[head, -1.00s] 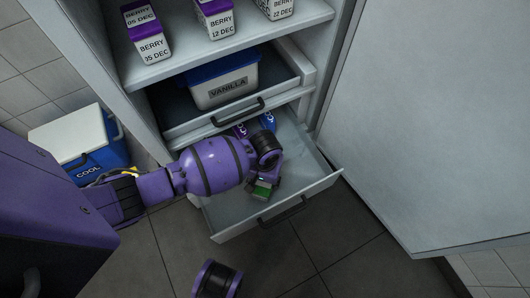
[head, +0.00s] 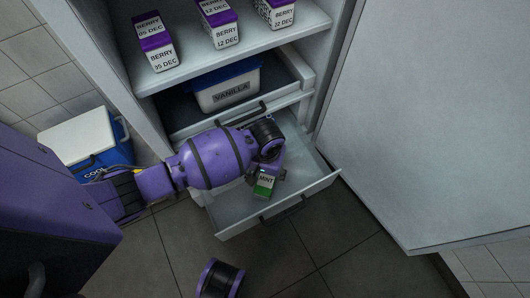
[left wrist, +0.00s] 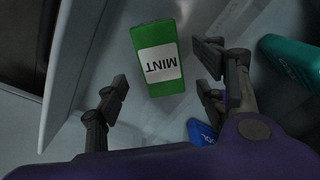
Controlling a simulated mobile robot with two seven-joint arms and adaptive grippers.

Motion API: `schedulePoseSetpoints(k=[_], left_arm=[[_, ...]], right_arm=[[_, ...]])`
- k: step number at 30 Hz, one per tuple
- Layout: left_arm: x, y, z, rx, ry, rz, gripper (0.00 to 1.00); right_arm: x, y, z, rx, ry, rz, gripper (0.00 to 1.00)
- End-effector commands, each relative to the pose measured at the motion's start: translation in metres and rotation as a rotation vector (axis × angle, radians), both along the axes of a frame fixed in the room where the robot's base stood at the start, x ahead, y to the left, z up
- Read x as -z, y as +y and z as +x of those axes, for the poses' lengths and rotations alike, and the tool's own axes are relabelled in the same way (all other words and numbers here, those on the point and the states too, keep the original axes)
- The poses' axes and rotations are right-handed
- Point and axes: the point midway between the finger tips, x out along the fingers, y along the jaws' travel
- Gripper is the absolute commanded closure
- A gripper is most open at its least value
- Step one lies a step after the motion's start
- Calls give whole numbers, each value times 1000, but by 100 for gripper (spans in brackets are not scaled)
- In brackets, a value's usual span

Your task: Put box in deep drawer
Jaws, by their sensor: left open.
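A green box with a white MINT label (head: 265,184) lies inside the pulled-out deep drawer (head: 300,205), the lowest one in the open freezer. My left gripper (head: 262,168) is over the drawer, just above the box, and my arm partly covers the drawer. In the left wrist view, the box (left wrist: 158,58) lies ahead of the open fingers (left wrist: 162,75), apart from both of them. The gripper is empty. My right gripper is out of view.
In the left wrist view, a teal item (left wrist: 292,60) and a blue item (left wrist: 203,134) lie beside the fingers. A VANILLA tub (head: 228,90) sits in the upper drawer, below a shelf of BERRY boxes (head: 155,42). A cooler (head: 88,140) stands left; the freezer door (head: 430,120) is open.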

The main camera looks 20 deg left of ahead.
Motion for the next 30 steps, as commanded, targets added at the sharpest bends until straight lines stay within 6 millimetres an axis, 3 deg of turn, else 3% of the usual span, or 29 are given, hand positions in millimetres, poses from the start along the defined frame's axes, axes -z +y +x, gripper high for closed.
schedulePoseSetpoints(k=[1,3,9,23,26,30], left_arm=[[-17,0,1,0,-4,-1,36],[-30,0,1,0,-4,-1,36],[-52,0,0,0,-1,0,36],[-56,0,0,10,1,0,36],[-57,-6,11,65,-45,-23,36],[-71,-28,50,196,-224,-82,36]], right_arm=[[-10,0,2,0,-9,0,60],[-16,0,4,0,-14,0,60],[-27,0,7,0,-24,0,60],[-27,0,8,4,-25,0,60],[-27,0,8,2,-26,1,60],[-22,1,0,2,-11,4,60]])
